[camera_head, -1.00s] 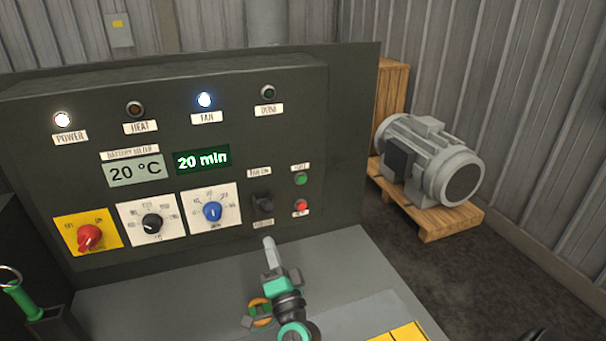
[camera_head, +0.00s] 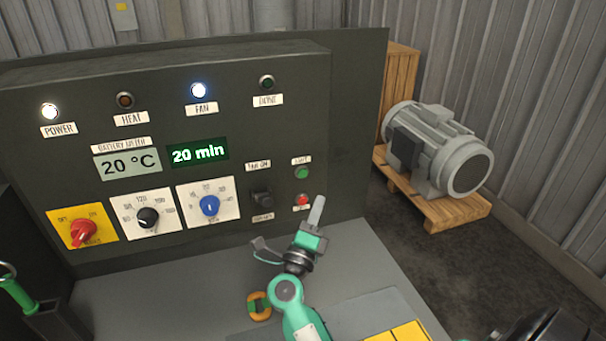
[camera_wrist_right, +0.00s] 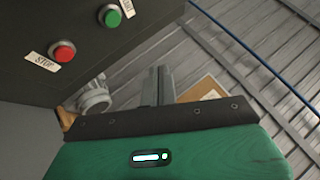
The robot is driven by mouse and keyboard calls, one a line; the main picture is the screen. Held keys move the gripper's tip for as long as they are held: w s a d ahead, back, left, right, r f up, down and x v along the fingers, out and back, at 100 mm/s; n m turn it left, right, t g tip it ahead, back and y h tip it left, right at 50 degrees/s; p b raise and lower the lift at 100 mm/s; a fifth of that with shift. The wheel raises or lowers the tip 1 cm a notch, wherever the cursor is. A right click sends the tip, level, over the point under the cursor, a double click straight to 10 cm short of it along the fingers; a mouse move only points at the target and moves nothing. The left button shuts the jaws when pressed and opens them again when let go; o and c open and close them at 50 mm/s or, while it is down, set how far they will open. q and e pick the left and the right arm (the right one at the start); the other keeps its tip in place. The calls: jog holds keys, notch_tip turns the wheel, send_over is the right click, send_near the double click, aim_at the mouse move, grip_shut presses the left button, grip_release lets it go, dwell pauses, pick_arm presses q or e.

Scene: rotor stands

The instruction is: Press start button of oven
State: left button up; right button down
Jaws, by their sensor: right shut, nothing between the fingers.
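The oven's control panel (camera_head: 140,221) faces me. The green start button (camera_head: 302,172) is at its right side, with the red stop button (camera_head: 303,199) below it. In the right wrist view the green button (camera_wrist_right: 113,18) is at the top and the red button (camera_wrist_right: 62,52), labelled STOP, is lower left. My right gripper (camera_head: 318,207) is shut and empty, with its tip just right of the red button in the head view and below the green one. In the wrist view its fingers (camera_wrist_right: 158,84) are together, apart from both buttons. My left gripper is not in view.
The panel also holds a red switch (camera_head: 80,233), a black knob (camera_head: 148,217), a blue knob (camera_head: 209,206) and a fan switch (camera_head: 262,197). The POWER lamp (camera_head: 50,111) and FAN lamp (camera_head: 199,91) are lit. A grey motor (camera_head: 440,150) rests on a pallet (camera_head: 445,212) at right.

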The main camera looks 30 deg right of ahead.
aim_at(302, 173)
jog(key=shift+w+d+b, duration=0.25)
jog(key=shift+w+d, duration=0.1)
jog(key=shift+w, duration=1.1)
jog(key=shift+w+d+b, duration=0.25)
jog(key=shift+w+d, duration=0.1)
jog(key=shift+w, duration=1.05)
jog(key=shift+w+d+b, duration=0.25)
jog(key=shift+w+d, duration=0.1)
jog(key=shift+w, duration=1.1)
jog(key=shift+w+d, duration=0.1)
jog(key=shift+w, duration=0.3)
jog(key=shift+w+d, duration=0.1)
jog(key=shift+w, duration=0.25)
jog(key=shift+s, duration=0.2)
jog(key=shift+s+a, duration=0.2)
jog(key=shift+s, duration=0.4)
